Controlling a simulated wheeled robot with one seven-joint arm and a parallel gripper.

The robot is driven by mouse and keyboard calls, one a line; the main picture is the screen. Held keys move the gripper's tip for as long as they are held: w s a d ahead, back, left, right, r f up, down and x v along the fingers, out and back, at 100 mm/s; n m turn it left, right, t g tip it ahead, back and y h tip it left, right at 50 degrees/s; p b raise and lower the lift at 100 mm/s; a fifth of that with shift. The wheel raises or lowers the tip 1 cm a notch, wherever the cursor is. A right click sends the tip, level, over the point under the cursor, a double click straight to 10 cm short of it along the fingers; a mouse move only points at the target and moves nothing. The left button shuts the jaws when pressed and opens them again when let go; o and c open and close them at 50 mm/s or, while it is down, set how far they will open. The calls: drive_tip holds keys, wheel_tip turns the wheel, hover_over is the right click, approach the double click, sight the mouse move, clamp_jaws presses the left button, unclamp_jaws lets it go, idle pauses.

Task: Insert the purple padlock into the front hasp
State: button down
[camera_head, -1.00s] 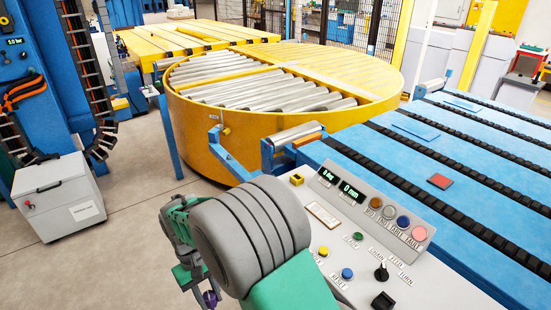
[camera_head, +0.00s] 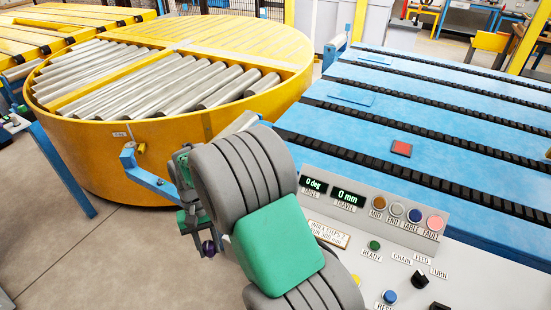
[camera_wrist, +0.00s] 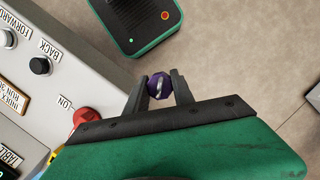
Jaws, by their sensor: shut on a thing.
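The purple padlock (camera_wrist: 157,88) is between the two dark fingers of my gripper (camera_wrist: 160,90) in the wrist view, with a pale metal piece across it. My gripper is shut on it. In the head view the padlock (camera_head: 208,248) is a small purple spot low beside my arm, over the floor and left of the console. My arm hides part of the gripper there. I cannot make out the front hasp for sure. A blue bracket (camera_head: 150,176) with a small yellow piece stands at the front rim of the yellow turntable (camera_head: 110,160), beyond the gripper.
The grey control console (camera_head: 350,235) with buttons and displays is close on the right of my arm. In the wrist view its red knob (camera_wrist: 87,116) is left of the gripper. A blue chain conveyor (camera_head: 440,110) lies behind it. The floor (camera_head: 110,250) at left is clear.

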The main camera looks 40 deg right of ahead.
drive_tip(key=w+d+r+m+t+p, duration=0.1)
drive_tip(key=d+r+m+p, duration=0.1)
drive_tip(key=d+m, duration=0.5)
drive_tip(key=d+r+m+t+p, duration=0.2)
drive_tip(key=d+r+m, duration=0.3)
drive_tip(key=d+m, duration=0.3)
drive_tip(key=w+d+r+m+t+y+p, duration=0.1)
drive_tip(key=d+r+m+t+p, duration=0.1)
drive_tip(key=d+m, duration=0.6)
drive_tip(key=d+r+p, duration=0.1)
drive_tip(key=d+r, duration=0.1)
drive_tip(key=d, duration=0.2)
drive_tip(key=shift+w+d, duration=0.3)
drive_tip(key=shift+d, duration=0.1)
drive_tip(key=shift+r+p, duration=0.25)
drive_tip(key=shift+p, duration=0.55)
wheel_tip(320, 180, down, 6)
drive_tip(key=b, duration=0.3)
drive_tip(key=shift+p, duration=0.65)
drive_tip(key=shift+f, duration=0.2)
